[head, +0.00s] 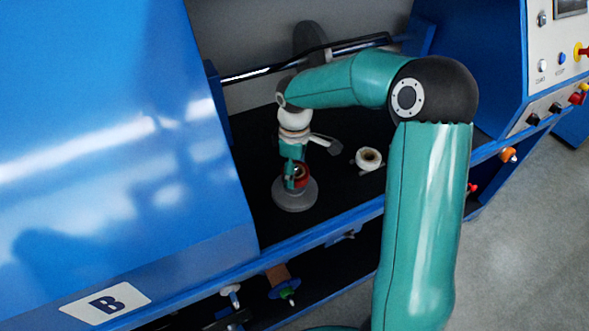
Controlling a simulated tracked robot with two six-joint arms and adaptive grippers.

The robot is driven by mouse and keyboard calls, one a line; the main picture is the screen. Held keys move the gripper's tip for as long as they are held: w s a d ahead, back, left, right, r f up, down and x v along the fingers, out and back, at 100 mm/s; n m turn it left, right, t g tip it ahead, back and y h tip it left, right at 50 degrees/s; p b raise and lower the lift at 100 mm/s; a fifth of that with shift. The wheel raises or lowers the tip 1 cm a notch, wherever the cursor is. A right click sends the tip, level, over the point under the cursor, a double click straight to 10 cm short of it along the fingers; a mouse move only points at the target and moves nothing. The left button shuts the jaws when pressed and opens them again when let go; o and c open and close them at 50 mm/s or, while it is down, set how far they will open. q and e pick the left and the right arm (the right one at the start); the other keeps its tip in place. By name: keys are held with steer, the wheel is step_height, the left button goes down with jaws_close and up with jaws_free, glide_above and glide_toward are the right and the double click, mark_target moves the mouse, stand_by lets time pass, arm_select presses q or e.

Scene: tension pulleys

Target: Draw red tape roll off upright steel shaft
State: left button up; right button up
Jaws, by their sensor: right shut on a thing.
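The red tape roll (301,179) is small in the head view, low at the upright shaft above a round grey base (294,198). My right gripper (293,181) points down from above and is shut on the red tape roll. The gripper hides most of the roll and the steel shaft, so I cannot tell how far along the shaft the roll sits. My left gripper is not in view.
A white roll (369,158) lies on the black deck to the right. A dark bar (330,52) crosses behind my arm. Blue machine panels (100,130) stand on the left, and a control panel (560,60) is at the right. A blue edge (330,228) borders the deck.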

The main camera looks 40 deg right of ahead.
steer(key=shift+w+r, duration=0.1)
steer(key=shift+r, duration=0.1)
stand_by(0.7)
steer(key=shift+r+p, duration=1.3)
steer(key=shift+r, duration=0.35)
steer(key=shift+r, duration=0.1)
steer(key=shift+a+r+p, duration=0.1)
steer(key=shift+r+p, duration=0.65)
steer(key=shift+r, duration=0.15)
steer(key=shift+r, duration=0.15)
steer(key=shift+r+p, duration=0.7)
steer(key=shift+r, duration=1.2)
